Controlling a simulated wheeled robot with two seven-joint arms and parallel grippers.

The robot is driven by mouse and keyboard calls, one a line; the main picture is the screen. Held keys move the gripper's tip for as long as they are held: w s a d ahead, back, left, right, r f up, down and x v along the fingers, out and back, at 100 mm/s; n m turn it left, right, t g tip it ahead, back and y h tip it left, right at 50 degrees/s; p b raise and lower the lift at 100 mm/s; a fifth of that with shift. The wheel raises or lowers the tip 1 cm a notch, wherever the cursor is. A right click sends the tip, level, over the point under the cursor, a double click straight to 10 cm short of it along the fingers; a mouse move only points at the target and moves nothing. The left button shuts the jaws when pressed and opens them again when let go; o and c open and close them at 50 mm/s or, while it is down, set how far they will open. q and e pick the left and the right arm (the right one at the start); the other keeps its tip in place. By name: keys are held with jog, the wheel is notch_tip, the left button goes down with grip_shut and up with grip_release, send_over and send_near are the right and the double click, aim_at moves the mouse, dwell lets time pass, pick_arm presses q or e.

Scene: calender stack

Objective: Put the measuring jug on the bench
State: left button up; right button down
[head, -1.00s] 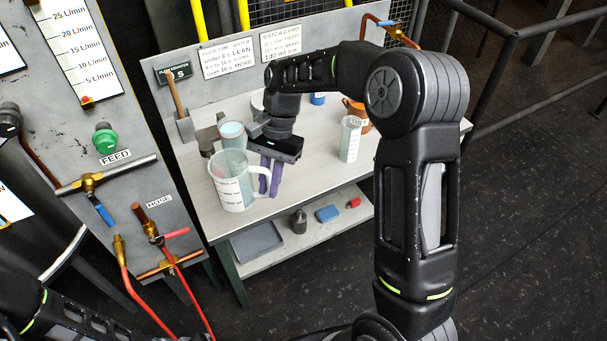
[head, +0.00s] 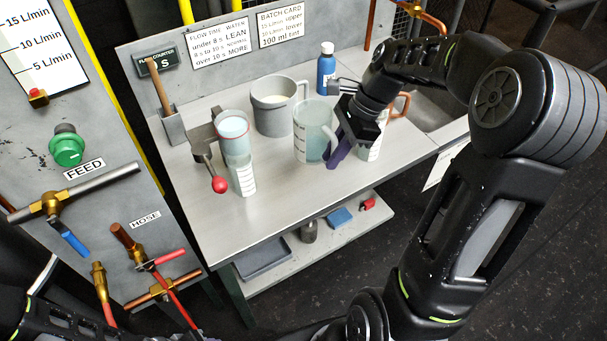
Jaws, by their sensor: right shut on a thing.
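The measuring jug (head: 309,143) is a clear, bluish vessel with marks on its side and a handle at its right. It is upright over the middle of the bench (head: 285,195), in front of a grey pot. My right gripper (head: 338,148), with purple fingers, is shut on the jug's handle and hides part of it. I cannot tell whether the jug's base touches the bench top or is slightly above it. My left gripper is out of view.
A grey pot (head: 274,112), a blue bottle (head: 326,72) and a cup in a clamp stand with a red-knobbed lever (head: 219,185) are close by. Another vessel is partly hidden behind my gripper. The bench front is clear.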

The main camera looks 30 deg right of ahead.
jog(key=shift+s+d, duration=0.1)
notch_tip(320, 180, down, 6)
dwell(0.6)
jog(key=shift+f, duration=0.2)
jog(key=shift+f, duration=1.8)
jog(key=shift+f, duration=0.1)
jog(key=c, duration=1.4)
grip_release()
jog(key=shift+c, duration=0.2)
jog(key=v, duration=1.2)
